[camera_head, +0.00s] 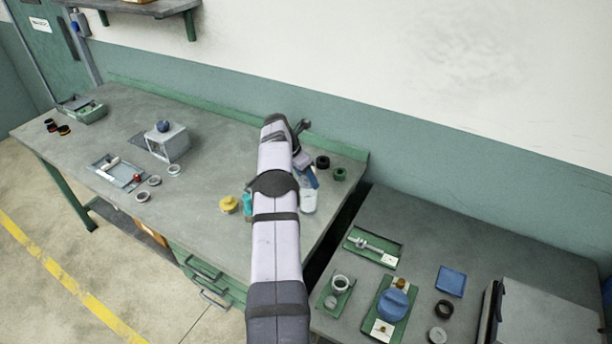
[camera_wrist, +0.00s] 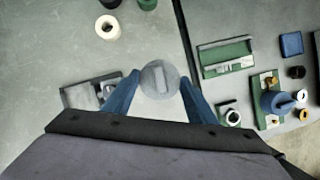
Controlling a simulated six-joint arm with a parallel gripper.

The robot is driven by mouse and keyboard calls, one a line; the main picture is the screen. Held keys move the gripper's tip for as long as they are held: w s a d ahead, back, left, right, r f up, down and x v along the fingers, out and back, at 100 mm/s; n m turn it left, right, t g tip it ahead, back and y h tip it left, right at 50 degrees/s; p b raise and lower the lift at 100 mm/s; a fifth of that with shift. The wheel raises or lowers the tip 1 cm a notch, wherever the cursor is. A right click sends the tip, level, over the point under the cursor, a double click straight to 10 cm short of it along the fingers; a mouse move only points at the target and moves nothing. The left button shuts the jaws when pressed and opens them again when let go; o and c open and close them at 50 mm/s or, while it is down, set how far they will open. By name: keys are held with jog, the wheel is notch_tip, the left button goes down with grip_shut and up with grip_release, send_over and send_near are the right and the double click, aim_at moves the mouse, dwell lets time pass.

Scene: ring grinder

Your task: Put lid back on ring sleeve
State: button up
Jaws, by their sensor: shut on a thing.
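My gripper (camera_wrist: 158,82) has blue fingers shut on a round grey lid (camera_wrist: 160,76) with a raised bar across its top. The lid is held in the air, over the gap side of the left bench in the wrist view. In the camera_head view my arm hides most of the gripper and the lid. An open-topped pale ring-shaped piece (camera_head: 342,282), possibly the ring sleeve, stands on a small green tray; it also shows in the wrist view (camera_wrist: 231,117), right of and apart from the lid. I cannot tell for sure which piece is the sleeve.
On the right bench are a caliper tray (camera_head: 353,246), a blue round piece (camera_head: 392,303) on a green tray, a blue square tray (camera_head: 450,281) and dark rings (camera_head: 443,309). The left bench holds a grey box (camera_head: 168,144), a yellow piece (camera_head: 229,204) and loose rings (camera_head: 174,169).

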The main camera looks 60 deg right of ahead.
aim_at(306, 184)
jog(key=shift+f+b, duration=0.85)
jog(key=shift+f, duration=0.95)
jog(key=shift+f, duration=0.2)
dwell(1.0)
jog(key=o, duration=1.6)
jog(key=shift+c, duration=0.2)
jog(key=shift+r, duration=0.15)
jog(key=shift+r+p, duration=2.4)
jog(key=shift+r, duration=1)
grip_shut()
